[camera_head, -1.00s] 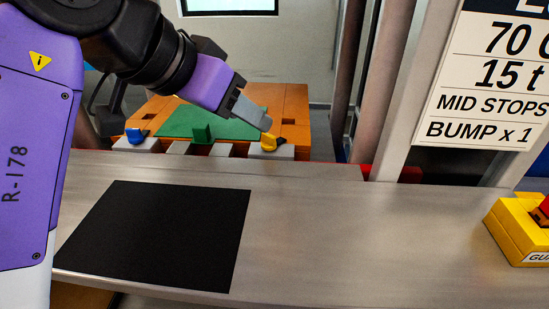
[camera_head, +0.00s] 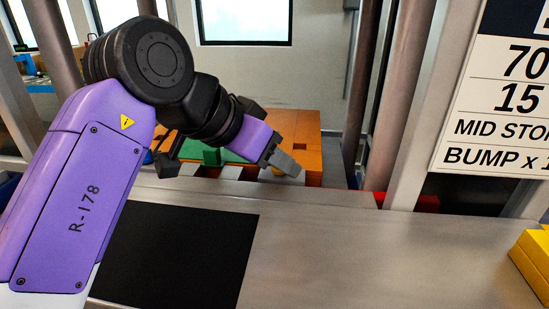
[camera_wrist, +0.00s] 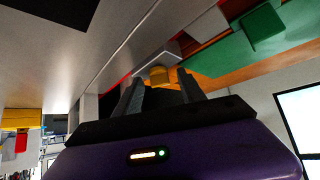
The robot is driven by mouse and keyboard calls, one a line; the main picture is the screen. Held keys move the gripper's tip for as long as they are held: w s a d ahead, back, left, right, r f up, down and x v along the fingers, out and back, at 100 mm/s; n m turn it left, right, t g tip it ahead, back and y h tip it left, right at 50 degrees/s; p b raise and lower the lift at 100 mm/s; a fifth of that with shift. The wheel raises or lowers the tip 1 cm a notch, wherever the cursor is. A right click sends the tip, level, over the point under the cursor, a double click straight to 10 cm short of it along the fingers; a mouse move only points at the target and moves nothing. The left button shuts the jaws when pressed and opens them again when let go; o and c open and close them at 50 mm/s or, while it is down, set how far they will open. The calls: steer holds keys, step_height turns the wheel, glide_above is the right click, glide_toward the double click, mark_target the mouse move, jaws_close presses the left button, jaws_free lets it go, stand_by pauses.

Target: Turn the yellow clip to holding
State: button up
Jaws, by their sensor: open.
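The yellow clip (camera_wrist: 160,75) shows in the wrist view beyond my gripper (camera_wrist: 160,92), in the gap between its two fingers. The fingers are apart, and nothing is clearly held. In the head view my gripper (camera_head: 286,164) is low over the front edge of the orange board (camera_head: 305,130) and hides most of the clip; only a sliver of yellow shows behind it. Whether the fingers touch the clip, and which way the clip points, I cannot tell.
A green block (camera_head: 211,156) stands on the green panel left of my gripper. A grey bench with a black mat (camera_head: 180,255) lies in front. A post (camera_head: 405,130) and a sign (camera_head: 505,100) stand at the right, with a yellow tray (camera_head: 533,260) below.

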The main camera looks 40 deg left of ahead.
jaws_close()
steer(key=shift+d+n+y, duration=0.1)
steer(key=shift+n+y, duration=0.2)
steer(key=n+y, duration=0.1)
steer(key=n+y+p, duration=0.2)
steer(key=n, duration=0.1)
steer(key=shift+d+r, duration=0.1)
steer(key=shift+d, duration=0.15)
steer(key=shift+n+g+y+p, duration=0.6)
steer(key=shift+n+y+p, duration=0.5)
steer(key=shift+n, duration=0.3)
